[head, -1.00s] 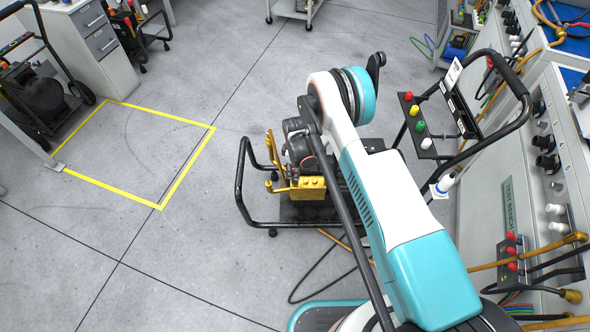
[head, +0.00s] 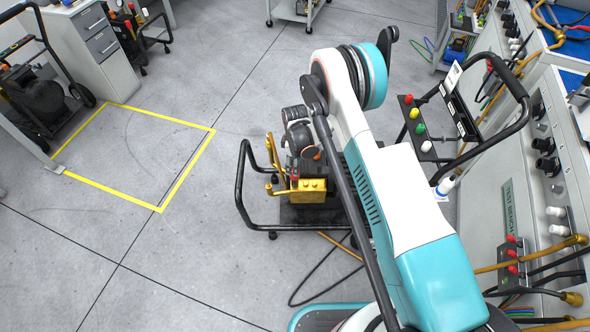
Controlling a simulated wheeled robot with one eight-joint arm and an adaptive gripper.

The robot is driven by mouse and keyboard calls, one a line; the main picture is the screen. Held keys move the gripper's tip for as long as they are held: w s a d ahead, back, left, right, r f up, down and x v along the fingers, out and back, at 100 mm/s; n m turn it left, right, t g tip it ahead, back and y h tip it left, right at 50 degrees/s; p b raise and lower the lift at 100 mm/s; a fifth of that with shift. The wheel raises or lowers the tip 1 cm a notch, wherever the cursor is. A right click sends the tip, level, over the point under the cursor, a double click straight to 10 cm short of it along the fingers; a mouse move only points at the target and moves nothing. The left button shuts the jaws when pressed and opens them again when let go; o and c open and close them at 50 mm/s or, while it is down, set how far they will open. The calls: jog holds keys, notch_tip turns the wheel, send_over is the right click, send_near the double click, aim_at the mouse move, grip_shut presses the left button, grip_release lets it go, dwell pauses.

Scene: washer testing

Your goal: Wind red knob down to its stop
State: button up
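A red knob (head: 408,99) tops a row of coloured knobs on the dark panel beside the cart handle, right of my arm. More red knobs (head: 511,254) sit in a small box on the bench front at the lower right. A small red spot also shows by the brass block (head: 311,188) on the low cart in the middle; its shape is unclear. I cannot tell which red part the task names. My wrist (head: 300,138) is above that brass block. My gripper is not clearly visible below the wrist, and its fingers are hidden.
The low cart has a black tube frame (head: 240,200) around the brass block. A black handle (head: 520,90) and the bench (head: 520,190) stand close on the right. Hoses (head: 320,268) lie on the floor. The yellow-marked floor area (head: 185,185) at left is clear.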

notch_tip(320, 180, up, 6)
jog(key=shift+f, duration=0.15)
dwell(0.6)
jog(key=s+d+r+m+t, duration=0.1)
jog(key=s+d+r+m, duration=0.15)
jog(key=r, duration=0.85)
jog(key=s+d+r+m+t, duration=0.15)
jog(key=d+r, duration=0.25)
jog(key=r, duration=0.7)
jog(key=s+d+r+m+t, duration=0.1)
jog(key=s+d+r+m, duration=0.25)
jog(key=r, duration=0.75)
jog(key=s+d+r+m+t, duration=0.25)
jog(key=s+d+r, duration=0.25)
jog(key=s+r, duration=0.45)
jog(key=s+d+m, duration=0.2)
jog(key=s, duration=0.5)
jog(key=s+d+m+t, duration=0.1)
jog(key=s+d+m, duration=0.1)
jog(key=s, duration=0.5)
jog(key=shift+d+m, duration=0.2)
jog(key=shift+m, duration=0.4)
